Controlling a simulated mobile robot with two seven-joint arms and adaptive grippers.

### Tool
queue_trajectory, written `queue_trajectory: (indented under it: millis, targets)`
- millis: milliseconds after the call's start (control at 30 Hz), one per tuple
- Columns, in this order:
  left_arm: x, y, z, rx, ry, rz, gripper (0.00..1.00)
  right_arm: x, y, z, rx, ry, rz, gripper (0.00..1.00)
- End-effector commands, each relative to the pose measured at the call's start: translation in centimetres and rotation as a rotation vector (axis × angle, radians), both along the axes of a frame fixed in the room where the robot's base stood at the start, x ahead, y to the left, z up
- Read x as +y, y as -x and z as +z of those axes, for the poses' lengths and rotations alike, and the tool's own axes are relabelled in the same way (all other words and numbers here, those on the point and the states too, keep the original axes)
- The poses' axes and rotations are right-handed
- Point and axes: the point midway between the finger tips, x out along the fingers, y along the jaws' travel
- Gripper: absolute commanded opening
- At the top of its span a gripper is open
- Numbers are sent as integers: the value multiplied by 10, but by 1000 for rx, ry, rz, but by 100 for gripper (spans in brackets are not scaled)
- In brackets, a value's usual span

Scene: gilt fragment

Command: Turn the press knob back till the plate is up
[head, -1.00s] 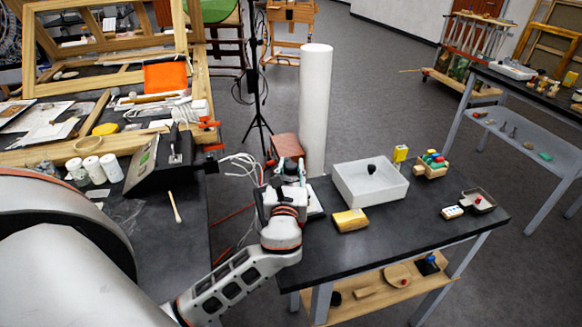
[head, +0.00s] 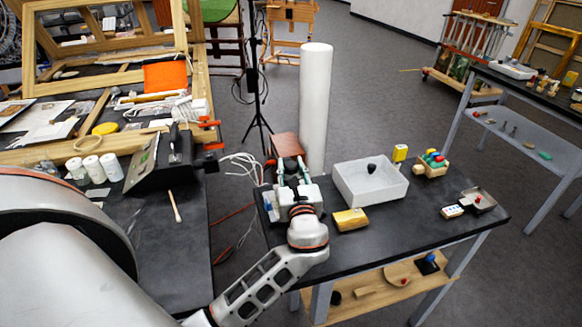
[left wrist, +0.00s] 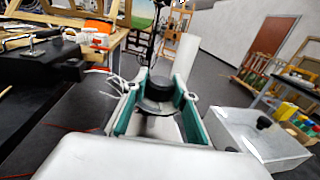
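The black press knob (left wrist: 158,90) sits between the two green-padded fingers of my left gripper (left wrist: 161,80) in the left wrist view. The fingers are apart, with one on each side of the knob. I cannot tell whether they touch it. In the head view my left gripper (head: 290,175) is over the left end of the dark table, in front of the white column. A dark rounded top shows at its tips, and a red-brown block (head: 284,145) is just behind. The press plate and most of the press are hidden by my gripper. My right gripper is not in view.
On the table (head: 370,245), a white open box (head: 372,200) stands right of my gripper. A yellow block (head: 350,219) lies in front of it. A tall white column (head: 316,105) rises behind. A crate of coloured pieces (head: 433,166) and a small tray (head: 478,201) are farther right.

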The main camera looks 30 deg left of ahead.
Motion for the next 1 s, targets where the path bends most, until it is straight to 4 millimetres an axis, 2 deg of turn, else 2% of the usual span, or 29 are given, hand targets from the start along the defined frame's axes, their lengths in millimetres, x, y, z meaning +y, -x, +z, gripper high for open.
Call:
queue_trajectory:
  millis: [467, 567, 1000]
  targets:
    - [-3, 3, -1, 1, 1, -1, 44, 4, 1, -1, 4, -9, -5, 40]
    - [-11, 12, -2, 2, 2, -3, 44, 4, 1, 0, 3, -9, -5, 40]
    - [-65, 74, -1, 1, 2, -1, 44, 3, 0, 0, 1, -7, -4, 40]
